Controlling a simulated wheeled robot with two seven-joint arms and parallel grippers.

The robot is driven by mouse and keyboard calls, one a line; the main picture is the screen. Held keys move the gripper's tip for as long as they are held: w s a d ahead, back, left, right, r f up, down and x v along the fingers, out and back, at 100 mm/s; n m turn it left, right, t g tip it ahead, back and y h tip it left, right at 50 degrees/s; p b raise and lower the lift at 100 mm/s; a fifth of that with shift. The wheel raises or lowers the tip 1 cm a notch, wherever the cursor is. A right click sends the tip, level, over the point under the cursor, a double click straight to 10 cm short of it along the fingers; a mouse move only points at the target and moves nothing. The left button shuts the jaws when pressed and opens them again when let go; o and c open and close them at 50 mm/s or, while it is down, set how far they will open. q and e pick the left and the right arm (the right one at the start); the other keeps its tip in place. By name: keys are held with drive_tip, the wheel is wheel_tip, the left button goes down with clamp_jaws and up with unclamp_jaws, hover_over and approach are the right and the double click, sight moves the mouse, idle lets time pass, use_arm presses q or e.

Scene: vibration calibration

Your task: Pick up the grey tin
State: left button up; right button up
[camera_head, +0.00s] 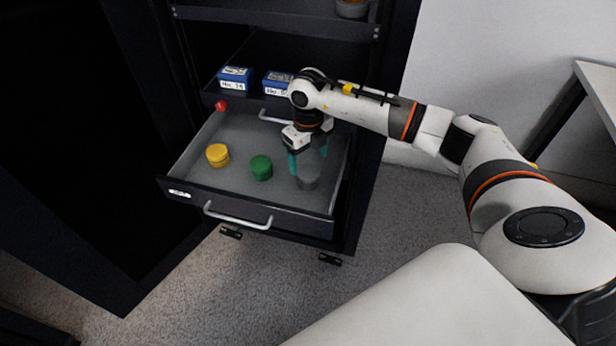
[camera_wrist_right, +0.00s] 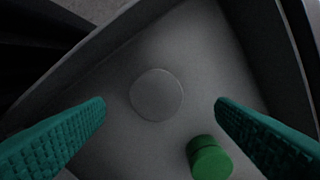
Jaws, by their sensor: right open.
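The grey tin (camera_head: 308,178) stands in the open drawer (camera_head: 184,189), near its front right corner. In the right wrist view the grey tin (camera_wrist_right: 157,95) shows its round lid from above, between the two teal fingers and a little beyond their tips. My right gripper (camera_head: 308,160) points down into the drawer just above and behind the tin. It is open and empty, and its fingers (camera_wrist_right: 162,108) do not appear to touch the tin. My left gripper is not in view.
A green tin (camera_head: 261,168) stands left of the grey tin and also shows in the right wrist view (camera_wrist_right: 209,158). A yellow tin (camera_head: 217,155) is further left. Blue boxes (camera_head: 235,77) and a red item (camera_head: 221,105) sit behind. The drawer walls surround the gripper.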

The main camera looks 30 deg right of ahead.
sight(310, 172)
wheel_tip(310, 172, down, 3)
drive_tip(key=shift+r, duration=0.2)
drive_tip(key=f, duration=0.2)
drive_tip(key=f+b, duration=0.1)
drive_tip(key=f, duration=0.1)
drive_tip(key=shift+d+f, duration=0.2)
drive_tip(key=shift+f, duration=0.2)
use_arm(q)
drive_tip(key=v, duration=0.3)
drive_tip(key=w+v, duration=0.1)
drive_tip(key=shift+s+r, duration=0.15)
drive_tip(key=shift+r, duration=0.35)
use_arm(e)
drive_tip(key=shift+c, duration=0.6)
drive_tip(key=shift+r, duration=0.1)
drive_tip(key=c, duration=1)
